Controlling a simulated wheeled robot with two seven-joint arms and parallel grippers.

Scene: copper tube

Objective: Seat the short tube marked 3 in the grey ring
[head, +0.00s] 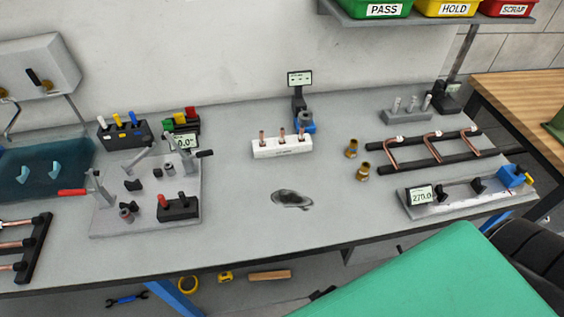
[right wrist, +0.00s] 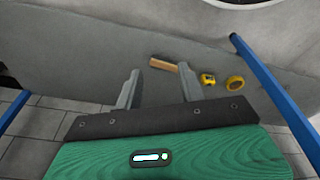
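A white block (head: 282,149) stands mid-table and holds three short upright copper tubes (head: 282,134). Their number marks are too small to read, so I cannot tell which is tube 3. A grey round piece (head: 306,116) sits on a small blue stand (head: 305,127) just behind the block; it may be the grey ring, but I cannot be sure. In the right wrist view my right gripper (right wrist: 159,70) has its two fingers apart and empty, with the floor beyond them. It is away from the tubes. My left gripper is not in view.
A grey fixture plate (head: 150,210) with clamps stands at left. Bent copper pipes (head: 433,148) lie on dark rails farther right. A display fixture (head: 470,196) is at front right.

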